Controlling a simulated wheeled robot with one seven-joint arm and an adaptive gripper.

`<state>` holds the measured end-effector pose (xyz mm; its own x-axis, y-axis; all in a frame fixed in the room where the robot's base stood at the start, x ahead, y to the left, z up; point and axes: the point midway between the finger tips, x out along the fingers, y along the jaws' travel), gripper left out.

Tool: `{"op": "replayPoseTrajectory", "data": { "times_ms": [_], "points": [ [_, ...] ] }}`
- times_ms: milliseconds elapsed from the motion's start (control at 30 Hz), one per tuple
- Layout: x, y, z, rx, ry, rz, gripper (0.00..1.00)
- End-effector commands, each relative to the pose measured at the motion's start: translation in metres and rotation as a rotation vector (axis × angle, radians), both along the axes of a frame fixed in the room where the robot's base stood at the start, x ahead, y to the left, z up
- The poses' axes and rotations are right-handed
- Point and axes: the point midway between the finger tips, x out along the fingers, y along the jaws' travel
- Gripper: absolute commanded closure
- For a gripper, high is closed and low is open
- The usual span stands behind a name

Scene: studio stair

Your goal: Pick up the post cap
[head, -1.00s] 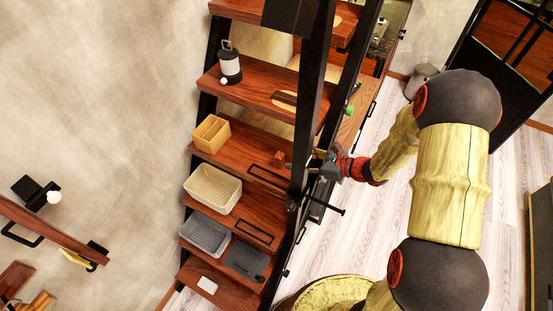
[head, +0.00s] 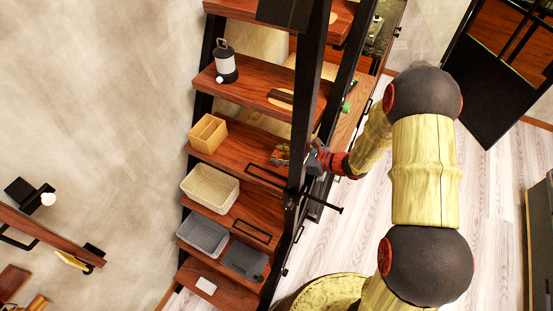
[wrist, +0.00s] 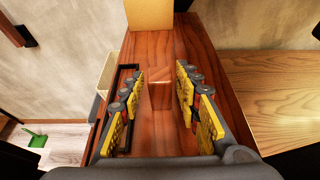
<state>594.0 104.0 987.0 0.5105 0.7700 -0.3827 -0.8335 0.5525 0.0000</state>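The post cap appears to be the small reddish-brown wooden block (wrist: 159,94) standing on a wooden stair tread (wrist: 152,45) in the wrist view. My gripper (wrist: 161,80) is open, with one yellow-padded finger on each side of the block. Gaps show between the block and both fingers. In the head view my gripper (head: 281,154) reaches past the black stair rail over the same tread, and its fingers largely hide the block.
A tan divided box (head: 208,134) stands farther along the tread. A black handle-like frame (head: 265,175) lies by the block. A cream basket (head: 210,188) and grey basket (head: 203,236) sit on lower treads. A black upright (head: 306,100) is close to my arm.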

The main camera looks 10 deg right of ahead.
Motion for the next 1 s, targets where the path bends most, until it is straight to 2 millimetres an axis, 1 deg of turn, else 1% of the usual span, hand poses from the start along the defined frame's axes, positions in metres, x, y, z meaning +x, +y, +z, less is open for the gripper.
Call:
{"op": "replayPoseTrajectory", "data": {
  "times_ms": [67, 533, 833, 1000],
  "points": [
    [0.000, 0.000, 0.000, 0.000, 0.000, 0.000, 0.73],
    [0.000, 0.000, 0.000, 0.000, 0.000, 0.000, 1.00],
    [0.000, 0.000, 0.001, 0.000, 0.000, 0.000, 1.00],
    [0.000, 0.000, 0.011, -0.001, -0.001, 0.000, 1.00]
  ]
}}
